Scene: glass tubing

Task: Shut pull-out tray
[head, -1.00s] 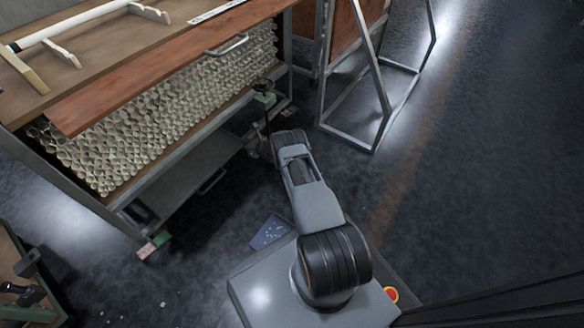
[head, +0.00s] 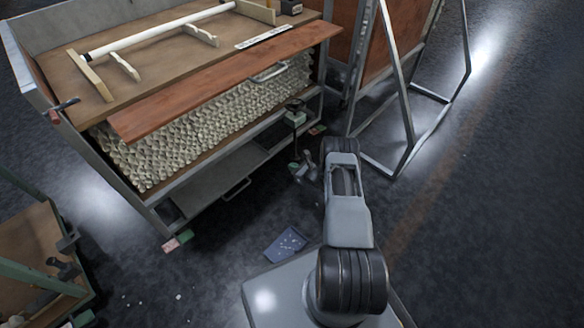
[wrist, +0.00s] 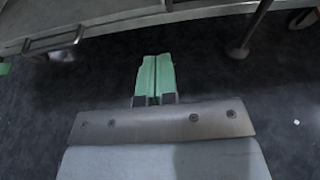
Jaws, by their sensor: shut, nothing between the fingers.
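A grey pull-out tray (head: 205,183) sits low under the workbench, with a bar handle (head: 236,190) on its front. I cannot tell exactly how far out it stands. In the wrist view its handle (wrist: 52,43) shows at upper left. My gripper (head: 294,166) is low in front of the bench, right of the handle and apart from it. In the wrist view my gripper's green fingers (wrist: 155,78) are together, empty, over dark floor.
A red-brown board (head: 220,85) with its own handle (head: 268,72) overhangs the bench front above stacked tubing (head: 205,120). A metal frame (head: 400,95) stands right. A green-framed cart (head: 40,235) is lower left. A blue sheet (head: 285,244) lies on the floor.

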